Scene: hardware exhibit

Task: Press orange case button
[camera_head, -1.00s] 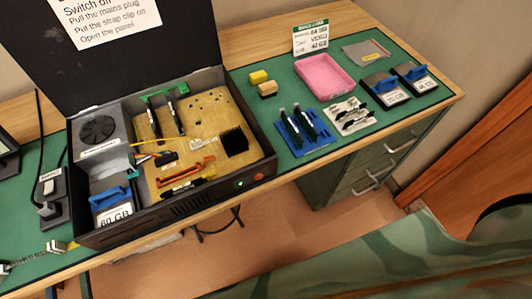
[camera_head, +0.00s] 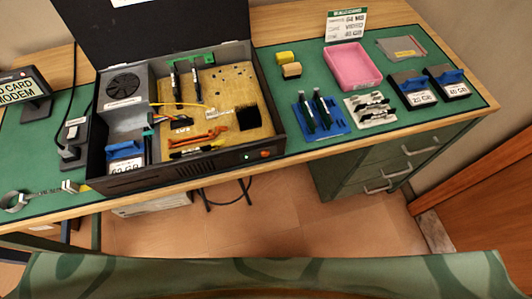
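The open computer case (camera_head: 135,180) stands on the green mat with its dark lid raised at the back. On the right part of its front face is a small round orange-red button (camera_head: 265,154), with a small green light (camera_head: 243,157) to its left. Inside the case are a fan unit, a gold board with upright cards, cables and a drive labelled in GB. Neither of my grippers shows in the head view. Nothing covers the button.
The green mat (camera_head: 300,62) on the wooden desk also holds a pink tray (camera_head: 352,67), a blue card holder (camera_head: 333,117), two drives and a strap (camera_head: 40,195) at the left. Drawers (camera_head: 390,160) stand below right. Open floor lies in front of the desk.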

